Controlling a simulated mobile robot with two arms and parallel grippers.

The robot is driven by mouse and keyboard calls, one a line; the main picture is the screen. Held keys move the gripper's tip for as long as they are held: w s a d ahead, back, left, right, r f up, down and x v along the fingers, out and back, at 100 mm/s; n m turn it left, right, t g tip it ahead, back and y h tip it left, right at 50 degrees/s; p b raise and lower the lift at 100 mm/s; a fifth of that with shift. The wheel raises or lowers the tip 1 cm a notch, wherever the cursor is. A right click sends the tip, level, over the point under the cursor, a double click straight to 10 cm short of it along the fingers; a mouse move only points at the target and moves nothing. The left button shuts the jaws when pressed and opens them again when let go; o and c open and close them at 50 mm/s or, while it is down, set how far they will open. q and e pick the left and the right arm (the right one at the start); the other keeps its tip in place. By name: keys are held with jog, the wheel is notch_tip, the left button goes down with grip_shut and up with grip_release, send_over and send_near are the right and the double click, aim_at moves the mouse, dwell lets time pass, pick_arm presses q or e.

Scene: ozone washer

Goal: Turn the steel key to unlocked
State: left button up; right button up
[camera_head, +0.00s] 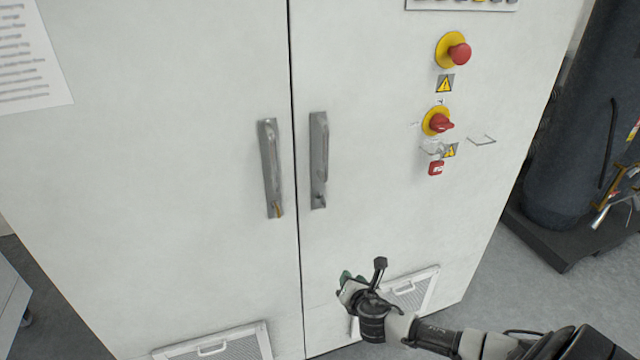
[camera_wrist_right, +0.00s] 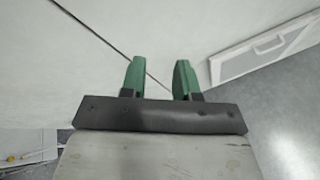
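The white cabinet has two grey door handles, the left one (camera_head: 270,168) and the right one (camera_head: 319,160). A small grey steel key (camera_head: 319,203) appears at the bottom of the right handle; its turn position is too small to tell. A brass-coloured key (camera_head: 277,209) sits at the bottom of the left handle. My right gripper (camera_head: 347,281) is below the right handle, in front of the right door, apart from both keys. In the right wrist view its green fingers (camera_wrist_right: 158,78) are spread and empty, facing the door seam. My left gripper is not in view.
A red emergency button (camera_head: 459,54) and a red rotary switch (camera_head: 440,123) with a hanging red padlock (camera_head: 436,168) are on the right door. Vent grilles (camera_head: 415,292) are low on the doors. A dark tank (camera_head: 575,120) stands right. The door face between gripper and handles is clear.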

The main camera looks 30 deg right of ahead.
notch_tip(320, 180, up, 10)
jog(key=w+a+f+n+t, duration=0.1)
jog(key=w+n+t, duration=0.1)
jog(key=n, duration=0.1)
jog(key=n+t+p, duration=0.2)
jog(key=n+t, duration=0.1)
jog(key=n, duration=0.2)
send_near(323, 197)
jog(key=shift+y, duration=0.4)
jog(key=x, duration=0.5)
jog(key=p+x, duration=0.1)
jog(key=x, duration=0.4)
jog(key=shift+d+f, duration=0.15)
jog(key=shift+d, duration=0.1)
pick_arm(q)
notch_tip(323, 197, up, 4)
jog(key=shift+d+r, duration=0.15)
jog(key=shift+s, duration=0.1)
pick_arm(e)
grip_shut()
